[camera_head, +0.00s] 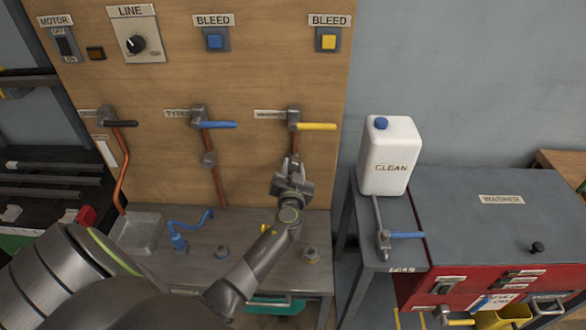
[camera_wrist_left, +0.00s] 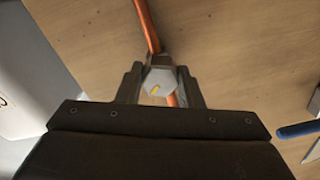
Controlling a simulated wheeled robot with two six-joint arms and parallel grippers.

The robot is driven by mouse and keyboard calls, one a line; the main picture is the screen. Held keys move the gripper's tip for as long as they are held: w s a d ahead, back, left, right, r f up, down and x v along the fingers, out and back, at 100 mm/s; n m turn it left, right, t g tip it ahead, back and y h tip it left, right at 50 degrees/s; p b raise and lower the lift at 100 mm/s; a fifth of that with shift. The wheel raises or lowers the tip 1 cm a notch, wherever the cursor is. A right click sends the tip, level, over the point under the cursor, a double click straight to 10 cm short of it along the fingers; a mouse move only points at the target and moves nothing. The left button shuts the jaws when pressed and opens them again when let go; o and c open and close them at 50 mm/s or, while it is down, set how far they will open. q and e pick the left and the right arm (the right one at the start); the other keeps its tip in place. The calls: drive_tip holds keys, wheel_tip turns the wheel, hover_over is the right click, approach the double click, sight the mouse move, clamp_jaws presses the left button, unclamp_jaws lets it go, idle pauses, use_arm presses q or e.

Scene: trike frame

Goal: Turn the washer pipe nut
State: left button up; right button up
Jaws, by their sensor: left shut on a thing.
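The washer pipe nut (camera_wrist_left: 162,76) is a grey hex nut with a small yellow mark on its face, seated on a copper pipe (camera_wrist_left: 148,25). My left gripper (camera_wrist_left: 160,88) is shut on the nut, one finger at each side. In the head view my left gripper (camera_head: 292,172) is at the pipe under the yellow-handled valve (camera_head: 317,126), and it mostly hides the nut there. The copper pipe continues below the gripper. My right gripper is in neither view.
A white CLEAN jug (camera_head: 390,155) stands at right on the bench. Small fittings (camera_head: 311,255) stand on the grey shelf below.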

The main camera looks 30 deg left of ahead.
use_arm(q)
drive_tip(key=m+b, duration=0.1)
drive_tip(key=m, duration=0.2)
drive_tip(key=m+b, duration=0.1)
drive_tip(key=m, duration=0.5)
drive_tip(key=shift+m, duration=0.3)
drive_tip(key=shift+r+m, duration=0.1)
drive_tip(key=shift+m, duration=1.9)
drive_tip(key=o, duration=1)
